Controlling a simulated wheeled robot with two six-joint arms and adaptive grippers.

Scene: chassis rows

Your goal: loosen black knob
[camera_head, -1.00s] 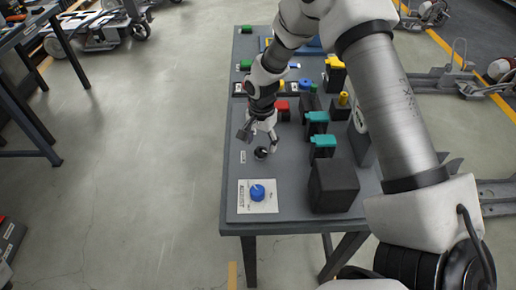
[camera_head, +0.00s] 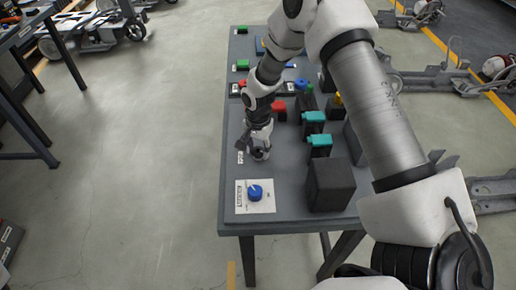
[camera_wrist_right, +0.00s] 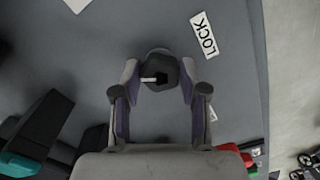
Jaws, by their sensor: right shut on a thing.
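The black knob (camera_wrist_right: 160,72) is round with a white pointer line and stands on the grey table (camera_head: 295,205). In the right wrist view it sits between the fingertips of my right gripper (camera_wrist_right: 157,80), which is shut on it from both sides. A white "LOCK" label (camera_wrist_right: 206,36) lies beside the knob. In the head view my right gripper (camera_head: 258,152) comes down over the knob and mostly hides it. My left gripper is not in view.
A blue knob (camera_head: 255,192) on a white plate stands near the table's front edge. A black block (camera_head: 329,185) and teal-topped parts (camera_head: 319,141) stand to the right. A red part (camera_head: 279,111) is behind the gripper.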

